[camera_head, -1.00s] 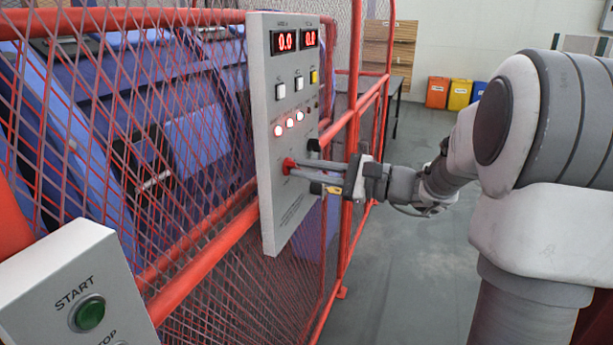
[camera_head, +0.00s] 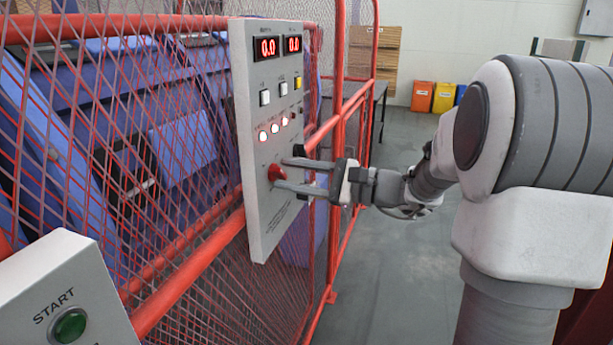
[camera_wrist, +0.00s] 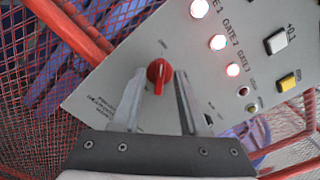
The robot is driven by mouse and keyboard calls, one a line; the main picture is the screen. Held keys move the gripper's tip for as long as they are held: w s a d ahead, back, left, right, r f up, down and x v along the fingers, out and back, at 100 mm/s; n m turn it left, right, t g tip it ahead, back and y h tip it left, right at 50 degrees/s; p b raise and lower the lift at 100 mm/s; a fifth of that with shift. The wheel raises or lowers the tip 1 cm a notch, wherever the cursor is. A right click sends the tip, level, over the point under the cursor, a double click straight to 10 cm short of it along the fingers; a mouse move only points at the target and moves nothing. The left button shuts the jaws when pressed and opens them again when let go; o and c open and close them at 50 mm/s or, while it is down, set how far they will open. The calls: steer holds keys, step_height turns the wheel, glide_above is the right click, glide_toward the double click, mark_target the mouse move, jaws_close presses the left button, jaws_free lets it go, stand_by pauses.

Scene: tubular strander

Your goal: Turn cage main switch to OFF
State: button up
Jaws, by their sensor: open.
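The control panel (camera_head: 262,215) is a light grey plate mounted on the red mesh fence. Its red rotary switch (camera_head: 277,173) sits on the lower part of the panel. In the wrist view the red knob (camera_wrist: 159,73) shows on the panel, ahead of my fingertips and between their lines. My gripper (camera_head: 292,175) is open, with its two fingers pointing at the panel around the height of the knob. The fingers (camera_wrist: 157,90) also show in the wrist view, one on each side of the knob. I cannot tell whether either finger touches it. The switch's position labels are too small to read.
Lit indicators (camera_head: 274,129), push buttons (camera_head: 265,97) and red displays (camera_head: 267,47) sit above the knob. A box with a green START button (camera_head: 70,325) stands at lower left. A red rail (camera_head: 190,285) runs along the fence. Grey floor (camera_head: 400,270) lies open at right.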

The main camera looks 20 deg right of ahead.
steer(key=v, duration=1.7)
steer(key=shift+s+p, duration=0.15)
steer(key=shift+p, duration=0.3)
steer(key=shift+d+r, duration=0.1)
